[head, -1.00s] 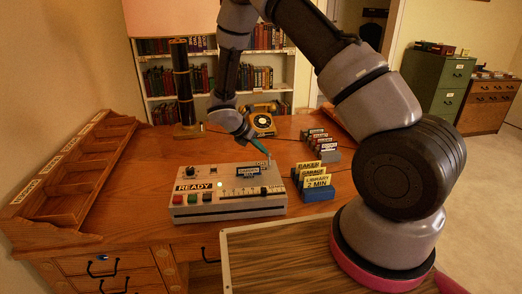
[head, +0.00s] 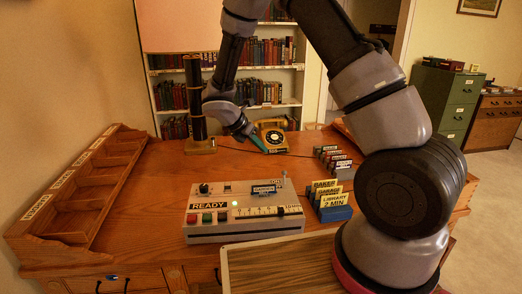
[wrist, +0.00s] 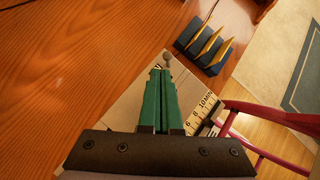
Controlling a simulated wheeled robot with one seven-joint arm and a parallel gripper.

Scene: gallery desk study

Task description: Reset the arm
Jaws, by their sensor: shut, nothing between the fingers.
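My gripper (head: 262,146) is above the desk (head: 150,205), behind the white READY control box (head: 245,228) and in front of the telephone in the head view. Its teal fingers are together with nothing between them. In the wrist view my gripper (wrist: 160,75) points toward the box (wrist: 125,105), whose slider scale and round-topped lever show past the fingers. The fingers appear apart from the box. My arm bends over from the right side of the head view.
Card holders (head: 335,213) with yellow labelled cards are right of the box. A wooden tiered rack (head: 85,195) lines the left. Desk left of the box is clear.

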